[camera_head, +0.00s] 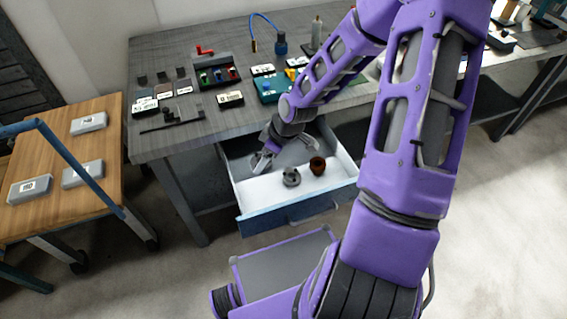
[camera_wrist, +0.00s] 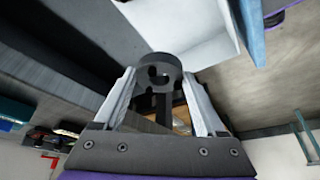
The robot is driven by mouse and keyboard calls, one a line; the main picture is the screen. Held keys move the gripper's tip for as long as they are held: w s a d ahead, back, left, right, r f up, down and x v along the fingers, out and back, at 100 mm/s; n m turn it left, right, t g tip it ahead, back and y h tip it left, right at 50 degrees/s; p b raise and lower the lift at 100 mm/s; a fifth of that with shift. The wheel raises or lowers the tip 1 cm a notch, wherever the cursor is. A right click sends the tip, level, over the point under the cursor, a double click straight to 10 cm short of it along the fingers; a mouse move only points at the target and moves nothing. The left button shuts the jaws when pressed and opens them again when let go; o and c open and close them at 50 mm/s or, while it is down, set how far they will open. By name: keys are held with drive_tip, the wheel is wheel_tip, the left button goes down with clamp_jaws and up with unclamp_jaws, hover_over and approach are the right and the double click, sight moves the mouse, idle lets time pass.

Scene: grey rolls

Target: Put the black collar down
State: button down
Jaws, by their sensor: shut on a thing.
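My gripper (camera_wrist: 160,78) is shut on a dark round collar with holes in its face, the black collar (camera_wrist: 158,62), held between the two fingertips. In the head view my gripper (camera_head: 265,158) is at the left part of the open drawer (camera_head: 290,215), pointing down and to the left. The collar cannot be made out clearly at the fingertips there. A grey ringed part (camera_head: 291,178) shows on the drawer's white floor, right of the fingers. The wrist view shows the drawer's white inside (camera_wrist: 190,25) beyond the collar.
A brown round part (camera_head: 317,166) sits in the drawer, right of the grey one. The drawer's walls rise around them. The grey workbench (camera_head: 165,142) above carries small bins and labelled items. A wooden cart (camera_head: 45,205) with several grey boxes stands at left.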

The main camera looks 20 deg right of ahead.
sight(261, 188)
drive_tip(key=f+n, duration=0.1)
drive_tip(key=f, duration=0.3)
drive_tip(key=f+n+b, duration=0.1)
drive_tip(key=f, duration=0.3)
drive_tip(key=w+f+n+g+b, duration=0.1)
drive_tip(key=f, duration=0.3)
drive_tip(key=shift+a+y, duration=0.15)
drive_tip(key=shift+y, duration=0.15)
drive_tip(key=shift+f, duration=0.15)
unclamp_jaws()
drive_tip(key=shift+s, duration=0.1)
drive_tip(key=p+v, duration=0.2)
drive_tip(key=v, duration=1)
drive_tip(key=shift+r+p, duration=0.2)
drive_tip(key=shift+p, duration=0.1)
